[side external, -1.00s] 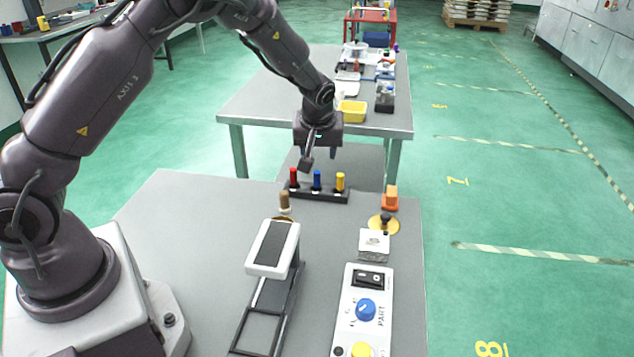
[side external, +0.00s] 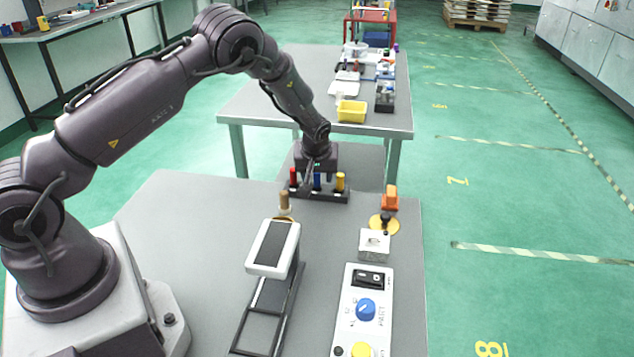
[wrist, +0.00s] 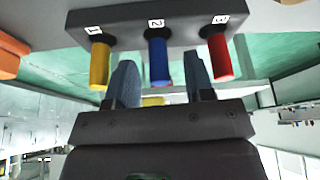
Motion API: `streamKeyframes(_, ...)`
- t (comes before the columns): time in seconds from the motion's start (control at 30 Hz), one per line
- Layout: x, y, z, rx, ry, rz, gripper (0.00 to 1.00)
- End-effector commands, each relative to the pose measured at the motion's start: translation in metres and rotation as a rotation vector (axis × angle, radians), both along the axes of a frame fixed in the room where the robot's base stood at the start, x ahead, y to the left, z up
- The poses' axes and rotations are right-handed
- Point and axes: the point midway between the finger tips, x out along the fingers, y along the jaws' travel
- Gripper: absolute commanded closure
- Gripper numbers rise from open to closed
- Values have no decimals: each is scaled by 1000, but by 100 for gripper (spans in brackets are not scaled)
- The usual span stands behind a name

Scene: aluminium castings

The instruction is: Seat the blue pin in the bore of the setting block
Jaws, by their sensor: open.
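The blue pin (side external: 317,182) stands in the middle place of a dark rack (side external: 322,195), between a red pin (side external: 293,178) and a yellow pin (side external: 340,181). In the wrist view the blue pin (wrist: 159,62) shows between the two fingers of my gripper (wrist: 160,82). My gripper is open, and its fingers are on either side of the blue pin, apart from it. In the side view my gripper (side external: 316,172) is right over the rack and partly covers the blue pin.

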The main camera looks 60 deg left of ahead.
Motion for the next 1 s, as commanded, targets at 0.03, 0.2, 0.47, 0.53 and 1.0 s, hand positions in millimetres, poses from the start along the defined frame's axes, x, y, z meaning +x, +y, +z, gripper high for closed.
streamKeyframes(0.03,0,0,0,0,0,0,52)
streamKeyframes(0.2,0,0,0,0,0,0,82)
streamKeyframes(0.47,0,0,1,0,0,0,100)
streamKeyframes(0.53,0,0,1,0,0,0,100)
streamKeyframes(1.0,-12,-6,49,-1,-3,-1,100)
